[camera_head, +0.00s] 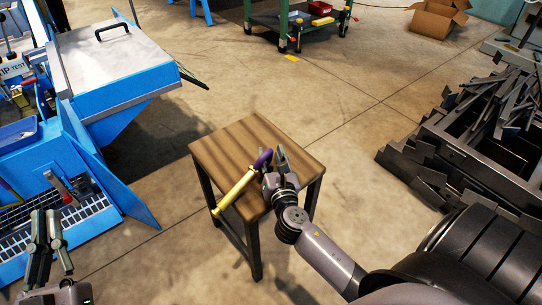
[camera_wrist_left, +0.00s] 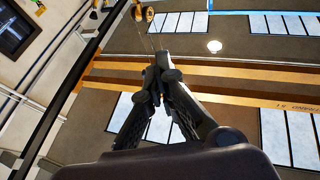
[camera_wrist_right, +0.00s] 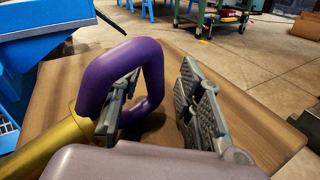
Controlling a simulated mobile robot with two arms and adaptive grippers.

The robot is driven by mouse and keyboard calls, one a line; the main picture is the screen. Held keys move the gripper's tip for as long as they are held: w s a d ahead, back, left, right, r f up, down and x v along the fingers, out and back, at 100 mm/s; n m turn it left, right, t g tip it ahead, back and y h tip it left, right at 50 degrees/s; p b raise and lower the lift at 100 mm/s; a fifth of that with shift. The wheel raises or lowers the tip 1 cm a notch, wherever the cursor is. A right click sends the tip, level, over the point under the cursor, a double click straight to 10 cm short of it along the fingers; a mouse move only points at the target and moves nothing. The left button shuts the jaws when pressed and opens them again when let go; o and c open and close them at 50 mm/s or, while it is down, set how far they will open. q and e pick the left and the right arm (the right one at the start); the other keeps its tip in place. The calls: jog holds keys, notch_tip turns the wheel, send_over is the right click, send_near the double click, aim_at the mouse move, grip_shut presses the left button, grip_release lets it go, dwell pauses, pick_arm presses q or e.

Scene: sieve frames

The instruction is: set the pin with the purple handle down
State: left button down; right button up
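The pin has a yellow-gold shaft (camera_head: 236,190) and a purple loop handle (camera_head: 263,159). It lies over the small wooden table (camera_head: 228,140), its shaft end reaching past the table's left edge in the head view. I cannot tell whether it rests on the top. My right gripper (camera_head: 277,163) is open at the handle. In the right wrist view one finger is inside the purple loop (camera_wrist_right: 149,70), and the other finger stands apart to the right, with a clear gap. My left gripper (camera_head: 46,228) is empty, away at the lower left, its fingertips together in the left wrist view (camera_wrist_left: 155,75).
A blue cabinet (camera_head: 125,85) with a grate and tools stands left of the table. A dark metal bin of scrap (camera_head: 450,160) is at the right. A green cart (camera_head: 295,20) and a cardboard box (camera_head: 437,20) are at the back. The floor around the table is clear.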

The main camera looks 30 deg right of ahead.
jog(key=shift+r, duration=0.1)
